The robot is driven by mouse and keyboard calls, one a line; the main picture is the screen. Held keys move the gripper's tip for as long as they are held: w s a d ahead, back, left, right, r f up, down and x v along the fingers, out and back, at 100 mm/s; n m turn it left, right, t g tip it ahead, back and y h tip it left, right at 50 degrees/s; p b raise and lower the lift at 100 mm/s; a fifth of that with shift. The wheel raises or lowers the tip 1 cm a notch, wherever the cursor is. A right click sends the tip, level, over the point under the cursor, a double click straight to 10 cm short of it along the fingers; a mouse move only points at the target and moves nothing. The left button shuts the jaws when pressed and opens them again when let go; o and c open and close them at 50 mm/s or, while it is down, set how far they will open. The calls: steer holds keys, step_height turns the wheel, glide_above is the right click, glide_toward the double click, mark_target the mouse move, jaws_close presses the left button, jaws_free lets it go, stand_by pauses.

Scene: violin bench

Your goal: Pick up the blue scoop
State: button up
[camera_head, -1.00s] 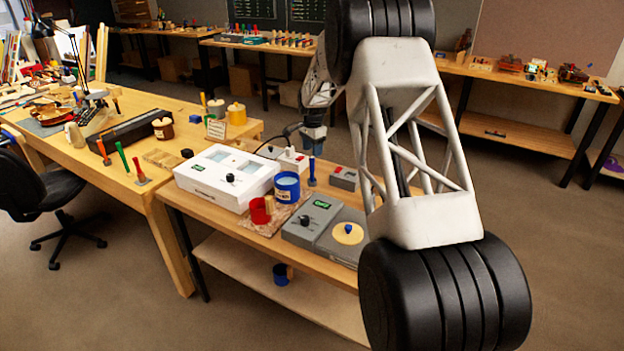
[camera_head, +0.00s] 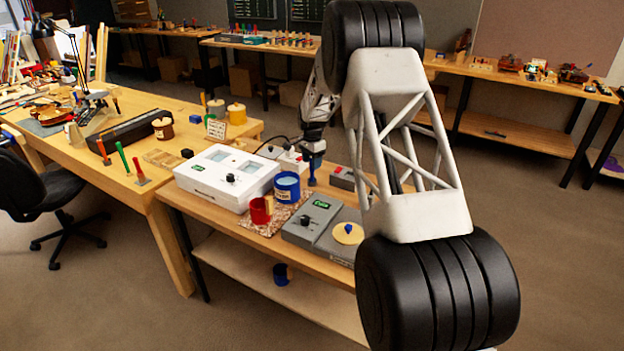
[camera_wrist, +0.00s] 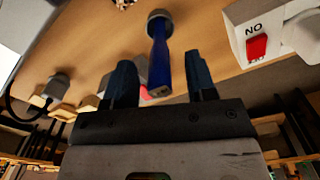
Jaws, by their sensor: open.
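A blue upright handle with a round grey foot stands on the bench in the wrist view (camera_wrist: 161,52); I take it for the blue scoop. In the head view its lower part shows just below my gripper (camera_head: 312,180). My gripper (camera_wrist: 160,68) is open, with one dark blue finger on each side of the handle in the wrist view. The handle's near end lies in the gap between the fingers, and I see no contact. In the head view my gripper (camera_head: 313,166) is right over the handle, hiding its top.
A blue jar (camera_head: 287,187), a red cup (camera_head: 261,210) and a white box (camera_head: 226,173) stand left of the handle. A grey device (camera_head: 312,222) is in front. A white box with a red switch (camera_wrist: 270,35) is close on the right in the wrist view. A blue cup (camera_head: 281,274) sits on the lower shelf.

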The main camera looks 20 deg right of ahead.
steer(key=shift+f, duration=0.45)
jaws_close()
stand_by(0.3)
steer(key=shift+r, duration=5)
steer(key=shift+a, duration=0.15)
steer(key=s+a+r, duration=0.6)
steer(key=a, duration=0.4)
steer(key=shift+a, duration=0.4)
